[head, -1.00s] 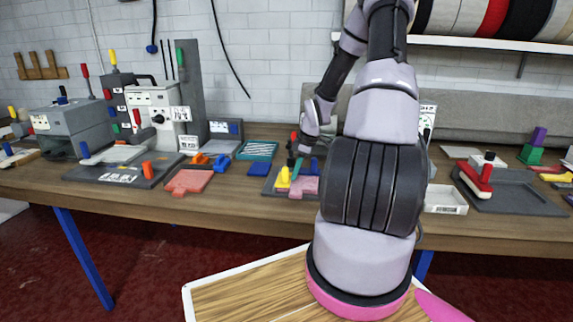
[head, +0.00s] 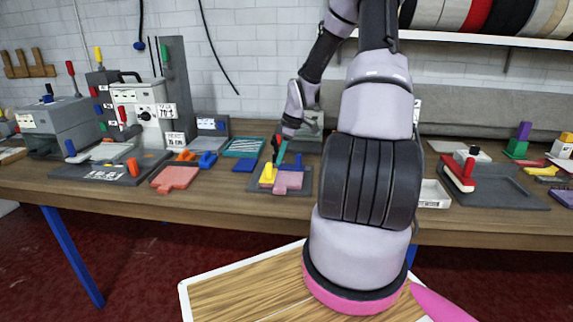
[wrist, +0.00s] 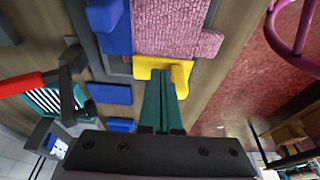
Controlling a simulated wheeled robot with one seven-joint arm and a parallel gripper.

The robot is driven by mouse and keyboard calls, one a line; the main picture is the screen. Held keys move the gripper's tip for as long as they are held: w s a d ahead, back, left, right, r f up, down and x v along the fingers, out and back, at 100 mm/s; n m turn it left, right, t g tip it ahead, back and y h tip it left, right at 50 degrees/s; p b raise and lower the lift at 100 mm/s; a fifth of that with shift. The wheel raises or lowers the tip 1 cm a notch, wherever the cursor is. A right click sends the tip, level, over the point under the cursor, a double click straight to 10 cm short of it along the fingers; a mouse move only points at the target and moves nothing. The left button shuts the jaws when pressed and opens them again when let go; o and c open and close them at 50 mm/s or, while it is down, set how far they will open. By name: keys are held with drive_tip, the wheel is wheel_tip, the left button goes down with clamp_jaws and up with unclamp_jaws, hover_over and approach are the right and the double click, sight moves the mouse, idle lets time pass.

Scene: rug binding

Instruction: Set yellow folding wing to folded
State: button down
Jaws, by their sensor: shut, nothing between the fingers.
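The yellow folding wing (head: 267,174) stands at the left of a small grey fixture plate (head: 258,189) on the workbench. A pink fabric piece (head: 289,180) lies beside it on the same fixture. In the wrist view the yellow wing (wrist: 180,78) shows as a yellow bar with a raised end, along the edge of the pink fabric (wrist: 178,28). My gripper (wrist: 164,75) has its teal fingers together, with nothing between them. The fingertips point at the yellow wing and overlap it in the wrist view; I cannot tell whether they touch it.
A blue block (wrist: 108,28) sits beside the pink fabric. A teal slotted tray (head: 244,147) and a flat blue block (head: 244,165) lie to the left. A white box (head: 433,194) and a dark tray (head: 510,190) lie right. The bench front is mostly clear.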

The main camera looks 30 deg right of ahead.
drive_tip(key=s+d+r, duration=0.4)
drive_tip(key=d+r, duration=0.2)
drive_tip(key=r, duration=0.1)
drive_tip(key=s+a+r+m+t+h, duration=0.1)
drive_tip(key=s+a+r+m+h, duration=0.1)
drive_tip(key=s+a+r+m, duration=0.5)
drive_tip(key=s+a+r+m+t+h, duration=0.1)
drive_tip(key=a+r, duration=0.4)
drive_tip(key=r, duration=0.6)
drive_tip(key=s+a+r+m+t+y, duration=0.1)
drive_tip(key=s+a+r+m, duration=0.2)
drive_tip(key=s, duration=0.3)
drive_tip(key=s+a+r+m+t+y, duration=0.1)
drive_tip(key=s+a+r+m+t, duration=0.1)
drive_tip(key=s+a+r+m, duration=0.2)
drive_tip(key=s+r, duration=0.1)
drive_tip(key=s, duration=0.2)
drive_tip(key=shift+s+a+r+m, duration=0.2)
drive_tip(key=shift+r+m, duration=0.1)
drive_tip(key=shift+r, duration=0.05)
